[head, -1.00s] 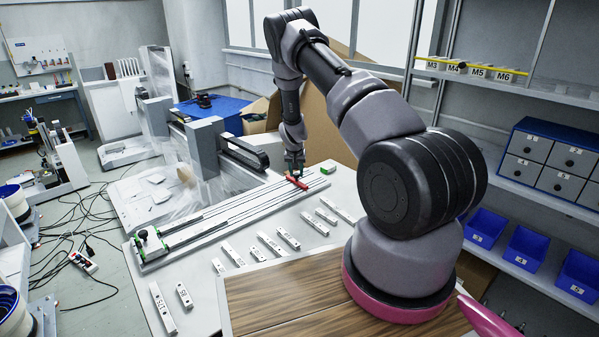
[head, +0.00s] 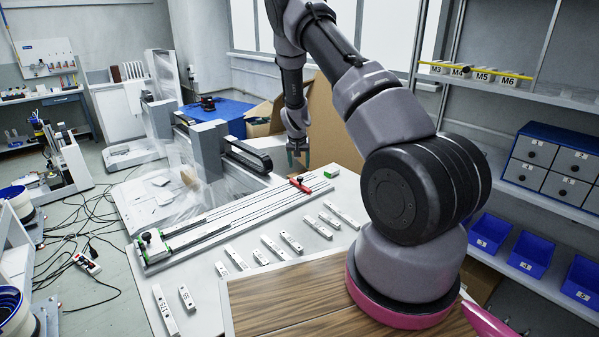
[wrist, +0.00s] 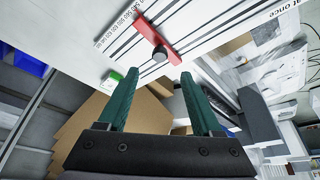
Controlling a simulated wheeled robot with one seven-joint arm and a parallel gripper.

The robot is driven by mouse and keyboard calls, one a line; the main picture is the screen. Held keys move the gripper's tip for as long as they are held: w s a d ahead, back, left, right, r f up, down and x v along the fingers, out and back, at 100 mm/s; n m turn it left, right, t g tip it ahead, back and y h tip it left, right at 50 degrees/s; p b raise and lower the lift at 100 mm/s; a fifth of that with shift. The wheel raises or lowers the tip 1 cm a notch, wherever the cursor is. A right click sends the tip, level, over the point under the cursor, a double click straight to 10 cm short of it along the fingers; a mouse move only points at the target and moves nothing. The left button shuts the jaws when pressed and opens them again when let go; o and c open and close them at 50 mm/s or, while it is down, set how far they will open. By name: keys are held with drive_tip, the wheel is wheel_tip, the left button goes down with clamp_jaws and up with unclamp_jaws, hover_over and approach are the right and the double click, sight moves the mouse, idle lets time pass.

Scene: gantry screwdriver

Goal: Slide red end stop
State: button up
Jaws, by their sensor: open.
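The red end stop (head: 299,185) sits across the long white slotted rail (head: 235,218), near its far right end. The knob is beyond the fingertips.
Several labelled white blocks (head: 291,242) lie on the table in front of the rail. A black cable chain and grey gantry (head: 208,145) stand behind it. Cardboard (head: 335,130) stands behind my gripper.

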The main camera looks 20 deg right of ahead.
drive_tip(key=v, duration=0.2)
drive_tip(key=shift+s+r, duration=0.1)
drive_tip(key=shift+r, duration=0.25)
drive_tip(key=s+a+r+y, duration=0.15)
drive_tip(key=s+r, duration=0.25)
drive_tip(key=r, duration=0.6)
drive_tip(key=s+a+r+t+y, duration=0.1)
drive_tip(key=s+a+r, duration=0.1)
drive_tip(key=s+r, duration=0.5)
drive_tip(key=s+a+r+y, duration=0.1)
drive_tip(key=s+a+r, duration=0.1)
drive_tip(key=r, duration=1)
drive_tip(key=s+a+r, duration=0.1)
drive_tip(key=s+r, duration=0.2)
drive_tip(key=s, duration=0.6)
drive_tip(key=s+a+r+t, duration=0.1)
drive_tip(key=s+r, duration=0.3)
drive_tip(key=s, duration=0.5)
drive_tip(key=s+a+r+t, duration=0.1)
drive_tip(key=s+r, duration=0.3)
drive_tip(key=s, duration=0.5)
drive_tip(key=shift+s+r+n, duration=0.25)
drive_tip(key=shift+s+n, duration=0.1)
drive_tip(key=shift+n, duration=0.05)
drive_tip(key=shift+a+y, duration=0.1)
drive_tip(key=shift+y, duration=0.15)
